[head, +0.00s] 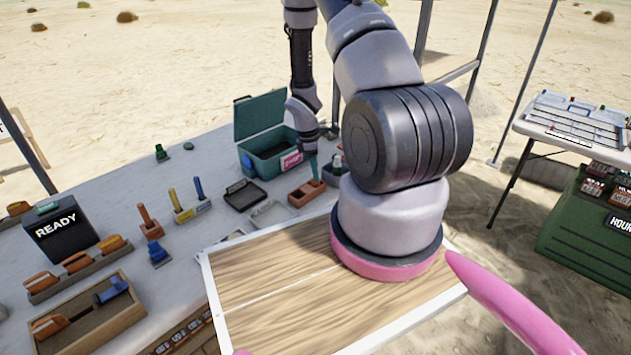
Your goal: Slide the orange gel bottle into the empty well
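A slim upright orange object (144,215), which may be the orange gel bottle, stands in a small red-brown block (152,231) on the grey table. A red-brown tray (307,194) with compartments sits at the middle right of the table, and I cannot tell for sure which of its wells is empty. My gripper (314,166) points down just above this tray. A thin teal piece shows at its tip, and I cannot tell whether it is a finger or a held thing. The gripper is well to the right of the orange object. Its fingers are too small to read.
An open teal box (268,152) stands behind the tray. Black and grey trays (243,194) lie nearby. A dark READY box (65,236) and racks of orange items (75,268) fill the left.

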